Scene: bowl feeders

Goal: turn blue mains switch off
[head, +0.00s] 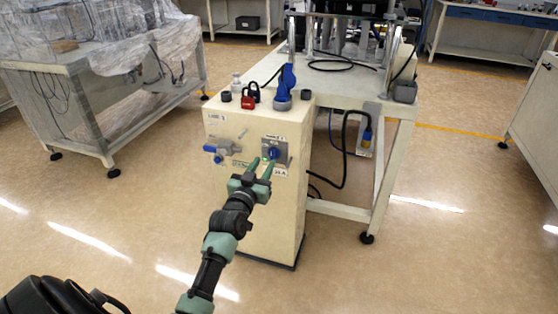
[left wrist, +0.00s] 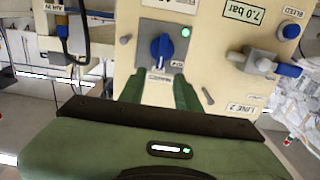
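The blue mains switch (head: 273,153) is a rotary knob on a grey plate on the front of a cream cabinet (head: 225,195). In the left wrist view the blue knob (left wrist: 162,48) stands near the top centre, with a lit green lamp (left wrist: 185,32) beside it. My left gripper (head: 261,166) is in front of the plate, its green fingers pointing at the knob. In the left wrist view the two fingers (left wrist: 159,88) are spread apart with nothing between them, just short of the knob. Whether they touch it cannot be told. My right gripper is not in view.
A valve with a blue handle (head: 215,149) sits left of the switch. A red padlock (head: 248,102), a clear bottle (head: 236,81) and a blue connector (head: 284,85) stand on the cabinet top. A workbench (head: 360,97) adjoins behind right. Floor in front is clear.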

